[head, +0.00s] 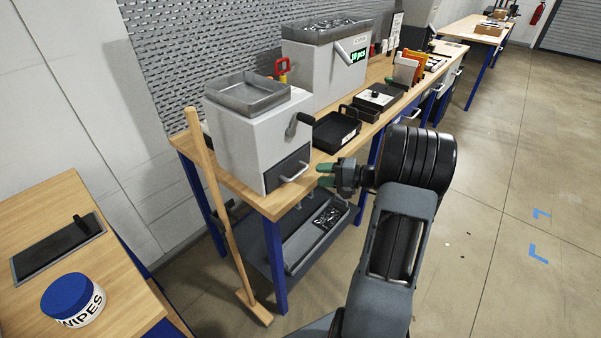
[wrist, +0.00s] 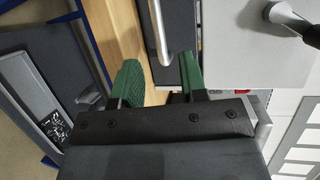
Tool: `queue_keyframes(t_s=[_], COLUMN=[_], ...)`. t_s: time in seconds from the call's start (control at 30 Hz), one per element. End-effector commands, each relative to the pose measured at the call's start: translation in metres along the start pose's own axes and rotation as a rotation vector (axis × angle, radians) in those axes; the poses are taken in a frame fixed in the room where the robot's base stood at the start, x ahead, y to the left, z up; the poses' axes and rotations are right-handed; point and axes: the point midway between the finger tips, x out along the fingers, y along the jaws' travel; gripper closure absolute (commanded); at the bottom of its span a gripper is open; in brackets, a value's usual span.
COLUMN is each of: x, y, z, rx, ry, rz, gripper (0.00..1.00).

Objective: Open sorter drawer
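The sorter is a light grey box (head: 240,135) with a metal tray on top, standing on the near end of the wooden bench. Its dark grey drawer (head: 282,172) is low on the front and looks closed. The drawer's silver bar handle (head: 295,173) also shows in the wrist view (wrist: 161,35). My gripper (head: 325,175) is open and empty, in front of the handle with a small gap in the head view. In the wrist view, its green fingers (wrist: 160,66) are spread, with the handle between their lines, ahead of the tips.
A wooden-handled tool (head: 215,200) leans on the bench corner. A lower shelf (head: 300,245) holds a tray of small parts. Floor to the right is clear.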

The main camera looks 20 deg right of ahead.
Motion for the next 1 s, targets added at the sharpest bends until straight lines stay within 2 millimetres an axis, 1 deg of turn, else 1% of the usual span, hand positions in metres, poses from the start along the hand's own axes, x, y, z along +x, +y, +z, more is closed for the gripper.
queue_keyframes(t_s=[0.03, 0.2, 0.4, 0.6, 0.9, 0.93, 1.0], x=[0.011, 0.040, 0.064, 0.074, 0.075, 0.075, 0.075], y=[-0.001, -0.001, 0.000, 0.000, 0.001, 0.001, 0.001], z=[0.001, 0.001, 0.001, 0.001, 0.000, 0.000, 0.000], rx=[0.000, 0.001, 0.001, 0.001, 0.001, 0.001, 0.001], ry=[-0.005, -0.005, -0.002, -0.001, -0.001, -0.001, -0.001], rz=[0.002, 0.002, 0.002, 0.002, 0.002, 0.002, 0.002], gripper=[0.61, 0.61, 0.61, 0.61, 0.61, 0.62, 0.69])
